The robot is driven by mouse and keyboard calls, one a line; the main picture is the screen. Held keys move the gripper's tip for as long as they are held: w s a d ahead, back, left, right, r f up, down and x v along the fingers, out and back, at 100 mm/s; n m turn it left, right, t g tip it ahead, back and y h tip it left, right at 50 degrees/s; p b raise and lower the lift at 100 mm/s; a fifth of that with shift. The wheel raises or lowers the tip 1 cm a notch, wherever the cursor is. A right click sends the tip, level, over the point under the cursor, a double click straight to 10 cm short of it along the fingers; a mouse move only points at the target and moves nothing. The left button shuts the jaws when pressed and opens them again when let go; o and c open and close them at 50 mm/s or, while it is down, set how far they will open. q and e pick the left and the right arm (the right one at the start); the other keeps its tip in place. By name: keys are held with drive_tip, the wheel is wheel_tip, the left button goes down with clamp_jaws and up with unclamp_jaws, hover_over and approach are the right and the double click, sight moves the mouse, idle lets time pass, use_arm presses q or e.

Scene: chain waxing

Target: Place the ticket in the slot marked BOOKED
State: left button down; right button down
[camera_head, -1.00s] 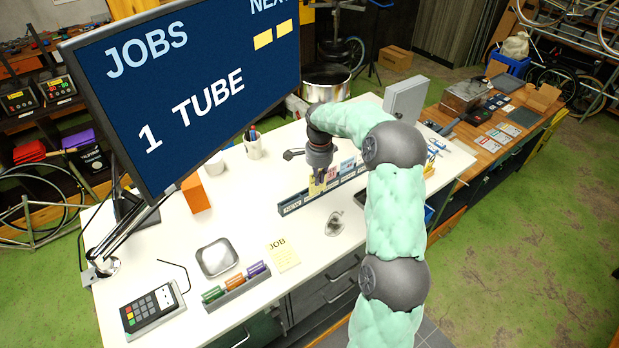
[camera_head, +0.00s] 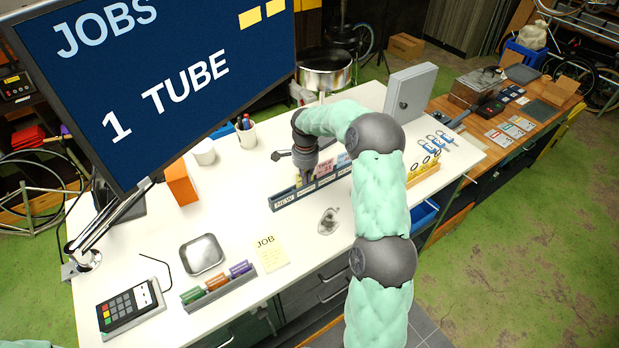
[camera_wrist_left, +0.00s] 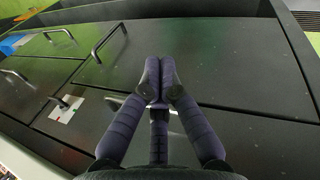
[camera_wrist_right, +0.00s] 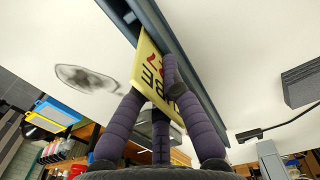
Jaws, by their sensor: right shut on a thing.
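The yellow ticket (camera_wrist_right: 149,78), with dark and red print, is between the fingers of my right gripper (camera_wrist_right: 172,82). In the head view my right gripper (camera_head: 306,178) points down over the dark slotted rack (camera_head: 289,203), near its NEW end. The ticket lies against the long edge of the rack (camera_wrist_right: 178,50) in the right wrist view; I cannot tell whether it is inside a slot. Other tickets (camera_head: 324,168) stand in the rack. The BOOKED label is not readable. My left gripper (camera_wrist_left: 158,78) is shut and empty in front of dark drawers.
The white bench (camera_head: 235,215) also holds a JOB note (camera_head: 268,251), a metal dish (camera_head: 202,254), a small grey object (camera_head: 328,221), an orange box (camera_head: 181,183) and a pen cup (camera_head: 247,135). A large monitor (camera_head: 160,80) stands at the left. My right arm hides part of the rack.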

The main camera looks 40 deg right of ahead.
drive_tip(key=shift+s+r, duration=0.15)
drive_tip(key=shift+r, duration=0.05)
drive_tip(key=shift+a+r, duration=0.15)
drive_tip(key=shift+a, duration=0.2)
drive_tip(key=c, duration=1.9)
unclamp_jaws()
drive_tip(key=shift+a, duration=0.2)
drive_tip(key=o, duration=0.5)
drive_tip(key=shift+w, duration=0.2)
drive_tip(key=shift+s+d+f, duration=0.1)
drive_tip(key=shift+d+f, duration=0.1)
drive_tip(key=shift+d, duration=0.15)
drive_tip(key=shift+a+r, duration=0.2)
drive_tip(key=shift+r, duration=0.15)
use_arm(q)
drive_tip(key=shift+a+f+b, duration=0.4)
drive_tip(key=shift+f+b, duration=0.25)
drive_tip(key=shift+f, duration=0.05)
use_arm(e)
wheel_tip(320, 180, up, 12)
drive_tip(key=shift+f, duration=0.2)
drive_tip(key=shift+f, duration=0.1)
